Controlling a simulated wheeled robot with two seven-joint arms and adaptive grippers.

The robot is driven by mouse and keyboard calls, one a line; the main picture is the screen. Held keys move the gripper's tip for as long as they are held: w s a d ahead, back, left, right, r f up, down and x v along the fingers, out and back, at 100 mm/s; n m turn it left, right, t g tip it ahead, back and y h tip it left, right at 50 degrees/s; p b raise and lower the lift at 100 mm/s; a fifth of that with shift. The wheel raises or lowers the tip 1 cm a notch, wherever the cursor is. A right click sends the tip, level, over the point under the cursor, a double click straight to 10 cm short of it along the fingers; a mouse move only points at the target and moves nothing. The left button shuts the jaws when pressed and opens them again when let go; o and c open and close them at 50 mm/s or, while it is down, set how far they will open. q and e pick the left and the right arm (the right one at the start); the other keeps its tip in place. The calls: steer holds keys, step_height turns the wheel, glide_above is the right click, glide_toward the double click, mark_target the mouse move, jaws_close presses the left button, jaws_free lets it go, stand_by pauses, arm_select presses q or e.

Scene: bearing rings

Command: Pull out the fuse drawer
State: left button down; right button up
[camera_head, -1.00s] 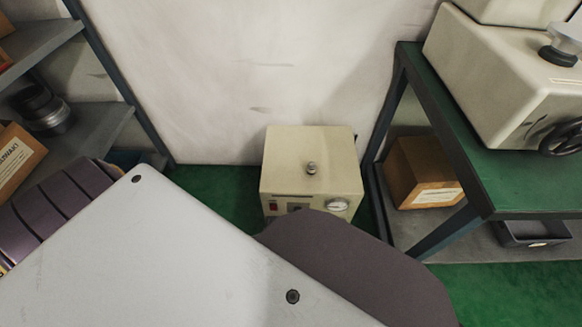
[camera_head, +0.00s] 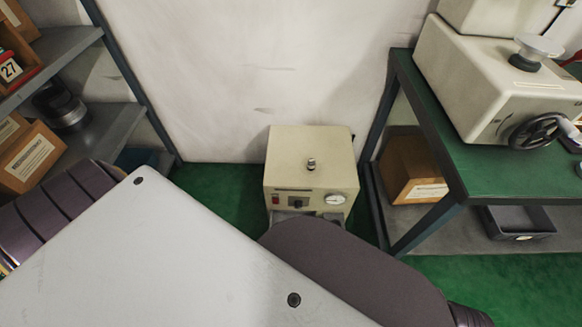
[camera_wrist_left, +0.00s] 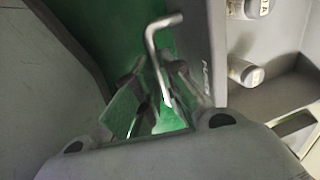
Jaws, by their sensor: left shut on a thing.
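The cream cabinet (camera_head: 311,165) stands on the green floor against the wall, with a knob on top and a red switch and round gauge on its front. My own arm hides its lower front. In the left wrist view, the grey fuse drawer front (camera_wrist_left: 208,50) carries lettering. Behind it, the drawer's inside shows, with pale labelled cylinders (camera_wrist_left: 245,72) in it, so the drawer stands at least partly out. A bent metal handle (camera_wrist_left: 155,45) sits at its front. My left gripper (camera_wrist_left: 157,80) is shut on this handle. My right gripper is not in view.
A green-topped bench (camera_head: 500,180) with a large cream machine stands right of the cabinet; a cardboard box (camera_head: 412,170) and a grey bin (camera_head: 520,222) sit on its lower shelf. A grey shelf rack (camera_head: 110,125) stands at the left. Green floor shows between them.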

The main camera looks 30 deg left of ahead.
arm_select(q)
steer(key=shift+s, duration=0.15)
steer(key=c, duration=1.5)
jaws_free()
steer(key=shift+r, duration=0.15)
steer(key=shift+s+d+r, duration=0.2)
steer(key=shift+s+r, duration=0.1)
steer(key=shift+r, duration=1.6)
steer(key=shift+s+d+r, duration=0.2)
steer(key=shift+s+r, duration=0.05)
steer(key=shift+r, duration=1.65)
steer(key=shift+s+d+r, duration=0.2)
steer(key=shift+s+r, duration=0.1)
steer(key=shift+r, duration=1.6)
steer(key=shift+r, duration=0.1)
